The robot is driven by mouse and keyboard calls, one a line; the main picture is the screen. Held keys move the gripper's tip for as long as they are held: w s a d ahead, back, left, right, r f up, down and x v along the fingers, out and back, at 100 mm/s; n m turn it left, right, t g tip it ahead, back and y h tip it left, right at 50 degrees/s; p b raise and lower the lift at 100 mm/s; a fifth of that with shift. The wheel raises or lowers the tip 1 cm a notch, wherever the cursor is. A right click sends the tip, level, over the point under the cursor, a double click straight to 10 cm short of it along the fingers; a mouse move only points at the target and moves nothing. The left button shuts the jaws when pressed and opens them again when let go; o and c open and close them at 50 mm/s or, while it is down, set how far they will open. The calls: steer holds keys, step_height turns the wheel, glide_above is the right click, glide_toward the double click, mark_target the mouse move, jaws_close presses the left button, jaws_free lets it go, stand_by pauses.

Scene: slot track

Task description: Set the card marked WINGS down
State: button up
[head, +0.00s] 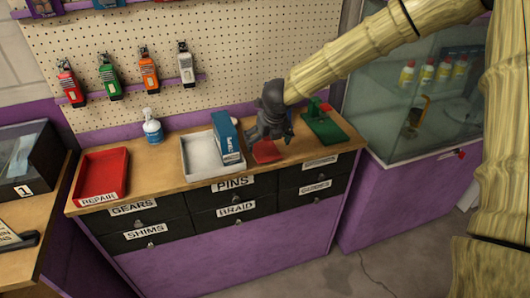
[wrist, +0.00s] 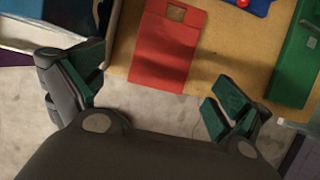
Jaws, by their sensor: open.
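A flat red card (wrist: 165,50) with a small cut-out near its far end lies on the wooden counter, its near end at about the counter's front edge. No lettering is readable on it, so I cannot tell whether it is marked WINGS. In the head view the red card (head: 266,152) shows just below my gripper (head: 268,136). In the wrist view my gripper (wrist: 156,78) is open, its fingers spread wide on either side of the card and apart from it. Nothing is held between them.
A white tray (head: 197,165) with a blue box (head: 226,138) leaning in it stands to the left. A green block-like fixture (head: 324,128) is to the right. A red tray (head: 102,172) and a spray bottle (head: 153,128) are farther left. Labelled drawers (head: 232,185) line the counter's front.

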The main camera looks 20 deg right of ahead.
mark_target(266, 151)
steer(key=shift+d+p+x, duration=0.15)
steer(key=shift+p+x, duration=0.35)
steer(key=shift+x, duration=1.1)
steer(key=shift+d+p+x, duration=0.1)
steer(key=shift+p+x, duration=0.35)
steer(key=shift+x, duration=1.1)
steer(key=shift+w, duration=0.1)
steer(key=c, duration=1)
steer(key=shift+o, duration=0.2)
steer(key=shift+r, duration=0.1)
